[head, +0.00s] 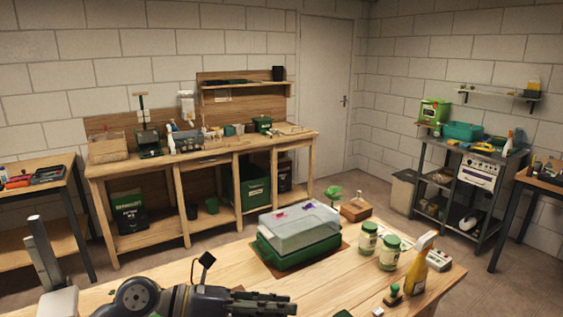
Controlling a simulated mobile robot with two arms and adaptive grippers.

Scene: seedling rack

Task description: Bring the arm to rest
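My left arm (140,298) comes in from the left along the bottom edge of the head view. It is low in front of the near wooden table (180,268). My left gripper (285,304) points right, near the table's front part. Its dark fingers are seen from the side and partly cut by the frame, so I cannot tell whether they are open or shut. No object shows clearly between them. My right gripper is not in view.
On the near table stand a green seedling tray with a clear lid (300,232), a wooden block with a seedling (356,209), two pale jars (389,252), a yellow spray bottle (417,270) and a small dark bottle (393,295). A workbench (210,150) stands behind.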

